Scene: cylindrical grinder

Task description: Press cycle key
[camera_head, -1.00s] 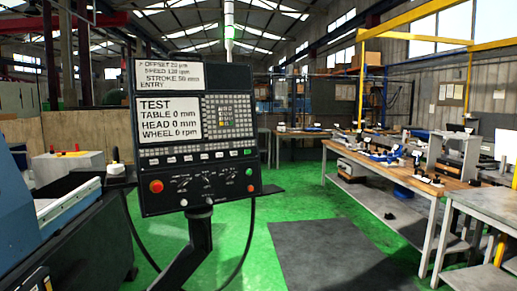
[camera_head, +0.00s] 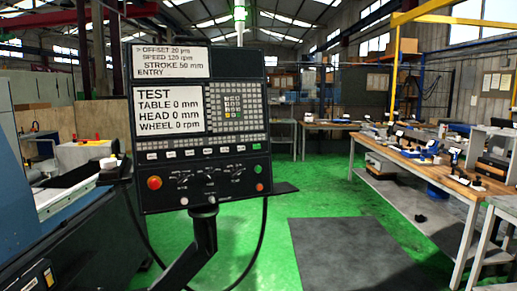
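The control panel (camera_head: 200,125) stands on a black arm, left of centre in the head view. Its upper screen (camera_head: 170,61) reads offset 20 µm, speed 120 rpm, stroke 50 mm, entry. The lower screen (camera_head: 167,109) reads TEST, table 0 mm, head 0 mm, wheel 0 rpm. A keypad (camera_head: 233,106) is right of the screens, with a row of labelled keys (camera_head: 187,154) below. One green key (camera_head: 256,146) sits at the row's right end. Key labels are too small to read. Neither gripper shows.
The blue-grey grinder body (camera_head: 25,225) fills the left edge. A workbench (camera_head: 420,165) with tools stands at the right. A dark mat (camera_head: 350,255) lies on the green floor (camera_head: 310,190). Open floor lies right of the panel.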

